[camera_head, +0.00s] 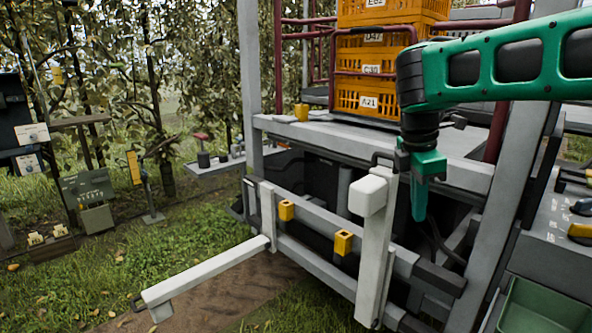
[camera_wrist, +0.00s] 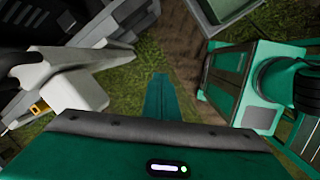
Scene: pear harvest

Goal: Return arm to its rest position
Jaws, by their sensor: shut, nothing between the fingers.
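My arm (camera_head: 500,65) is green and black and reaches in from the right edge of the head view. My gripper (camera_head: 420,205) hangs from its end, pointing down, in front of the grey platform and beside a pale grey post. It is shut and empty. In the wrist view the green gripper finger (camera_wrist: 162,98) points away over grass and bare soil, with nothing at its tip.
A pale post (camera_head: 375,240) stands close left of my gripper. Orange crates (camera_head: 375,98) are stacked on the platform (camera_head: 345,140) behind. A green bin (camera_head: 545,308) lies at the lower right. A pale bar (camera_head: 205,275) juts left over open grass.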

